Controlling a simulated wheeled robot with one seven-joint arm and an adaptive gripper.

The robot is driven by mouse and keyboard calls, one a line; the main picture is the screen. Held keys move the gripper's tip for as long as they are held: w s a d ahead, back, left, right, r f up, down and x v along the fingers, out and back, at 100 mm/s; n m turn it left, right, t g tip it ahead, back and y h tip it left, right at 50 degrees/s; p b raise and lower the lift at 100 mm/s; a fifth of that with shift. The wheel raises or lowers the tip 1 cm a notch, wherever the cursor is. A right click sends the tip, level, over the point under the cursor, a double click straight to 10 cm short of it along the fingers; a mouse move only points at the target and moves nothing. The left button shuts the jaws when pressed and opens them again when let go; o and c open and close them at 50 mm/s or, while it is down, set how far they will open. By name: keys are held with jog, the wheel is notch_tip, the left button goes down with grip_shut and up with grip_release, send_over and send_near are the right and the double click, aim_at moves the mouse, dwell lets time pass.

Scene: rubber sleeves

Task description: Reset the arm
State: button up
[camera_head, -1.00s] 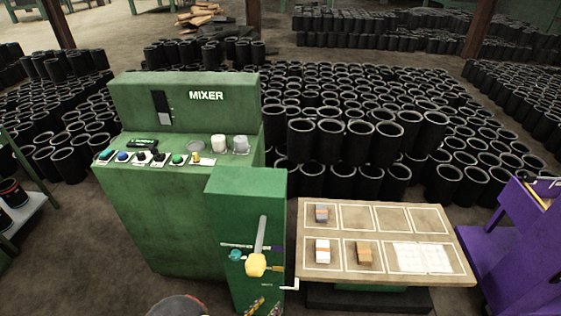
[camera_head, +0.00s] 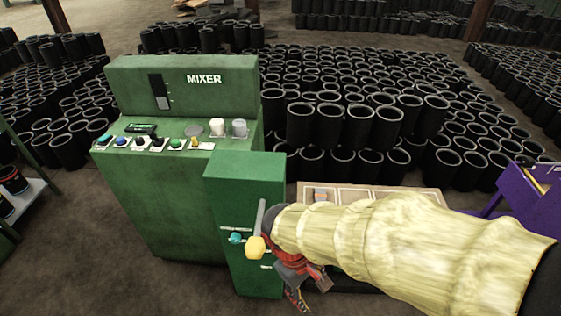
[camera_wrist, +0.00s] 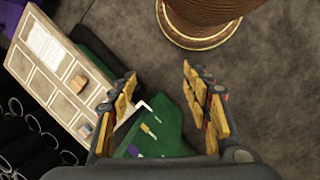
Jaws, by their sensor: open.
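My gripper (camera_head: 309,288) is at the end of my arm, which wears a pale yellow sleeve and reaches in from the right in the head view. The gripper hangs low in front of the green lever cabinet (camera_head: 245,185), to the right of its yellow-knobbed lever (camera_head: 256,247). In the wrist view my gripper (camera_wrist: 160,76) is open, with its two padded fingers apart and nothing between them. The cabinet's green side (camera_wrist: 172,125) shows beyond the fingers. Whether the gripper touches the cabinet, I cannot tell.
A wooden table with marked cells (camera_wrist: 42,80) carries small blocks; my arm hides most of it in the head view. The green mixer (camera_head: 165,200) stands left, a purple stand (camera_head: 520,205) right. Many black sleeves (camera_head: 340,125) fill the floor behind. Floor is bare (camera_head: 130,280) front left.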

jog(key=s+d+r+m+t+y, duration=0.1)
jog(key=d+r+m+t, duration=0.2)
jog(key=r, duration=0.6)
jog(key=s+d+r+m+t+y, duration=0.1)
jog(key=d+r+m+t+y, duration=0.1)
jog(key=d+r+m, duration=0.3)
jog(key=d+r+t, duration=0.1)
jog(key=d+r, duration=0.2)
jog(key=r, duration=0.1)
jog(key=shift+d, duration=0.25)
jog(key=shift+r, duration=0.1)
